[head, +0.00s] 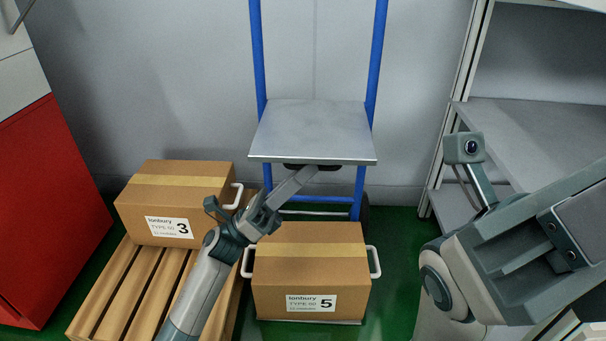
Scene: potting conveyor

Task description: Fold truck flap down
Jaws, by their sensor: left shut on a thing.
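The truck flap (314,128) is a flat grey metal plate between the blue uprights of the truck (259,60). It sticks out toward me, roughly level, with its thick near edge facing me. My left gripper (316,170) reaches up from below and is shut at the middle of that near edge. The flap partly hides the dark fingers, so the exact grip is hard to see. My right arm is at the right, but its fingertips do not show.
Carton 5 (310,262), with white side handles, stands low in front of the truck, below the flap. Carton 3 (172,208) lies on a wooden pallet (125,283) at left. A red cabinet (50,210) stands far left, a grey shelf rack (540,122) at right. Green floor shows between them.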

